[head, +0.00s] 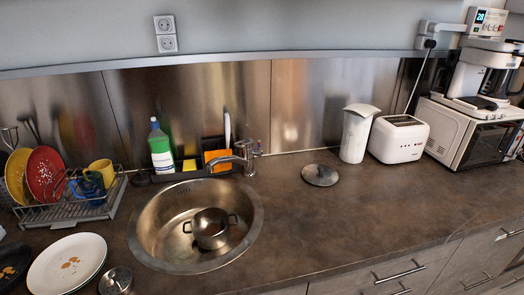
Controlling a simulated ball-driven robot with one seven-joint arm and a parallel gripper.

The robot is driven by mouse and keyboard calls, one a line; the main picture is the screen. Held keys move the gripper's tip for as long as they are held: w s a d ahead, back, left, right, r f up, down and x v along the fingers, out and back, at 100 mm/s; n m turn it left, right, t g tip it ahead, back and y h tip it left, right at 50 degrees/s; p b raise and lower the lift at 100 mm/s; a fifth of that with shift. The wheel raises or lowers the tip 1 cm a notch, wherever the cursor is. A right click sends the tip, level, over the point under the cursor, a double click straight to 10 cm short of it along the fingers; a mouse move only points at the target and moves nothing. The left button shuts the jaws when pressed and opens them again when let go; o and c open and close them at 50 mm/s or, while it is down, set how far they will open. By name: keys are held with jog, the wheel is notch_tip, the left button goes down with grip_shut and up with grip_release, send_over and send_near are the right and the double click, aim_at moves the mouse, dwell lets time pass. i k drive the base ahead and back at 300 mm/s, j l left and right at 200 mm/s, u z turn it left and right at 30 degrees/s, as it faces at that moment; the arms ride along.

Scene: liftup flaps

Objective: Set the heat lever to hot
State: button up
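A chrome faucet (243,158) stands at the back right rim of the round sink, with its spout reaching left over the basin. A small lever (258,149) sits on the right side of the faucet, with a purplish tint. It is too small to tell whether it is set to hot or cold. My gripper is not in view, and nothing is seen touching the faucet.
The sink (150,230) holds a metal pot (211,228). A green-and-white bottle (160,150) and sponges stand behind it. A lid (320,175), kettle (357,133) and toaster (399,139) are to the right. A dish rack (65,213) is left. The front right counter is clear.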

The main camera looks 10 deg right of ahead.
aim_at(259, 152)
jog(key=i+l+z, duration=0.1)
jog(key=i+z, duration=0.15)
jog(key=i, duration=0.15)
jog(key=i+z, duration=0.25)
jog(key=i, duration=0.2)
